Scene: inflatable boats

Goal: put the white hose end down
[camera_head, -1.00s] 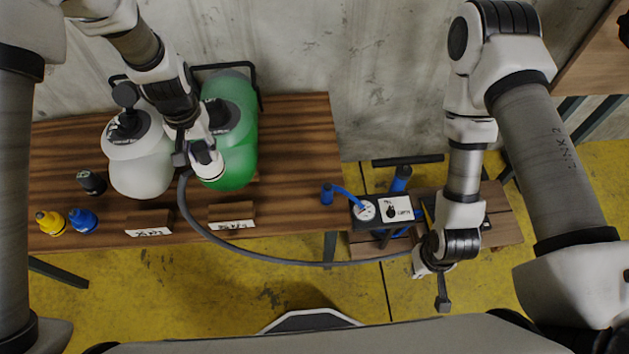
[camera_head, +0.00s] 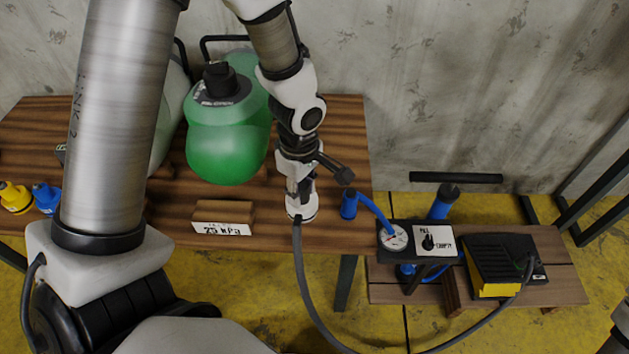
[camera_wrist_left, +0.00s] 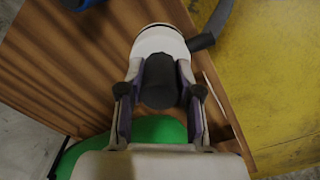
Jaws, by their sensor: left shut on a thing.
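The white hose end (camera_head: 301,208) is in my left gripper (camera_head: 299,187), whose fingers are shut on its dark cylindrical part (camera_wrist_left: 160,80). It is over the front right part of the wooden table (camera_head: 335,135), right of the green vessel. The white ring of the hose end also shows in the left wrist view (camera_wrist_left: 158,40). I cannot tell whether it touches the table. A grey hose (camera_head: 305,285) runs down from it and curves right to a black and yellow pump (camera_head: 497,265). My right gripper is out of view.
The green vessel (camera_head: 228,145) with a black cap stands left of my gripper, behind a labelled wooden block (camera_head: 223,217). A blue fitting (camera_head: 348,205) is close on the right, tethered to a gauge unit (camera_head: 417,238) on a low bench (camera_head: 560,285). Yellow and blue caps sit far left.

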